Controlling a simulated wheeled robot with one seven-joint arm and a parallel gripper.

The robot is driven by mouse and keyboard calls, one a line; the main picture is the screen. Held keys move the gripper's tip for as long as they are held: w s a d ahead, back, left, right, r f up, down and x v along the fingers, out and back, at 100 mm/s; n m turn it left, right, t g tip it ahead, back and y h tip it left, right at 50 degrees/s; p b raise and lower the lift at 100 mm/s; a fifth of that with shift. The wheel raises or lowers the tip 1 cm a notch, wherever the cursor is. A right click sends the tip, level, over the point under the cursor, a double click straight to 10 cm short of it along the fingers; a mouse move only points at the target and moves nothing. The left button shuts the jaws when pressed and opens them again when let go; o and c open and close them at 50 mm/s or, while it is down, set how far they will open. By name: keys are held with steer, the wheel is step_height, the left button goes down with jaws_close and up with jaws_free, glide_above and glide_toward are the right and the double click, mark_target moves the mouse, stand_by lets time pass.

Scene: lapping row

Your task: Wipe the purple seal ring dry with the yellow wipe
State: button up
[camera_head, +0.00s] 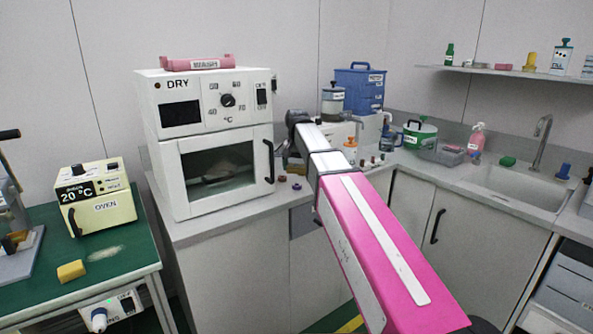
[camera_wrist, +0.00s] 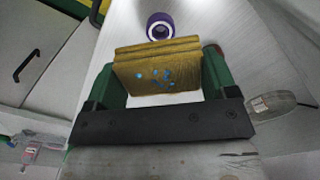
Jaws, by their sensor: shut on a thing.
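The yellow wipe (camera_wrist: 158,68) is a folded, ridged mustard block with blue spots on its face. My gripper (camera_wrist: 158,78) has its green fingers shut on the wipe's two sides in the wrist view. The purple seal ring (camera_wrist: 160,27) lies on the pale counter just beyond the wipe, with a white centre. In the head view the ring appears as a small purple spot (camera_head: 297,186) right of the drying oven, and my arm hides most of the gripper and wipe.
A reddish round piece (camera_wrist: 217,48) sits partly behind the right finger. The white drying oven (camera_head: 221,170) stands close left of my gripper. A blue container (camera_head: 360,88) and a green pot (camera_head: 420,134) stand behind; the sink (camera_head: 520,187) is right.

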steer(key=shift+r, duration=1.25)
